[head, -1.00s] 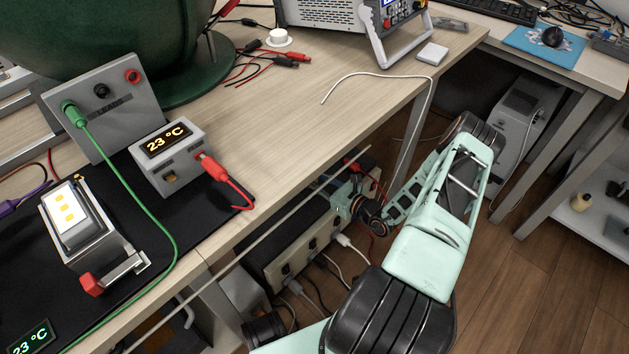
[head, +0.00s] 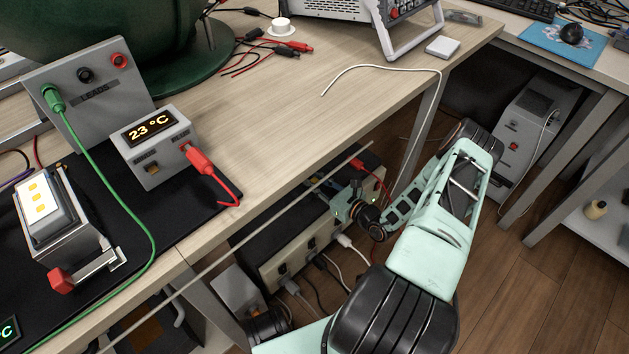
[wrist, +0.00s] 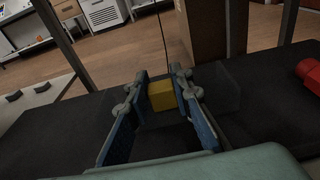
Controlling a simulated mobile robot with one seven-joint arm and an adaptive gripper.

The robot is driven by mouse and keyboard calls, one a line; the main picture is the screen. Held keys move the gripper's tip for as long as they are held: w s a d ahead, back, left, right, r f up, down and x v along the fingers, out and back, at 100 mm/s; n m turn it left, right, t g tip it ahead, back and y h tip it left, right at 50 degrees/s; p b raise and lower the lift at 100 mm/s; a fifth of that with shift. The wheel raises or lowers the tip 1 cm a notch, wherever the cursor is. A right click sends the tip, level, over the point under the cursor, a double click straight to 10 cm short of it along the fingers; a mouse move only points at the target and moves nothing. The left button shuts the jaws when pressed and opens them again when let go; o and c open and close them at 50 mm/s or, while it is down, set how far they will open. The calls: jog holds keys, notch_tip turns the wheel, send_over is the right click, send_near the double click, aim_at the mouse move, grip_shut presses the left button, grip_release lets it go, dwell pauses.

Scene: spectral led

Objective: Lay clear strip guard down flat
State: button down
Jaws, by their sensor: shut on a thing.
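In the wrist view my gripper (wrist: 160,96) is shut on a small yellow block (wrist: 162,95), which looks like a tab. A faint see-through panel, likely the clear strip guard (wrist: 222,88), shows beside the jaws above a black surface. Its edges are hard to make out, and I cannot tell its exact tilt or how the block joins it. In the head view my gripper (head: 338,203) is low beyond the table's front edge, beside the long outlet strip (head: 300,262). The held block and guard cannot be told apart there.
The table's front edge (head: 222,232) runs close to my arm. Plugs and cables hang from the strip. A red part (wrist: 309,73) lies right of the jaws, and a brown upright panel (wrist: 205,30) stands behind. The worktop holds a 23 °C display box (head: 152,145).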

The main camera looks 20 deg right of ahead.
jog(key=shift+f, duration=0.2)
jog(key=c, duration=1.7)
grip_release()
jog(key=shift+r, duration=0.2)
jog(key=p+v, duration=0.3)
jog(key=v, duration=0.9)
jog(key=shift+p, duration=0.4)
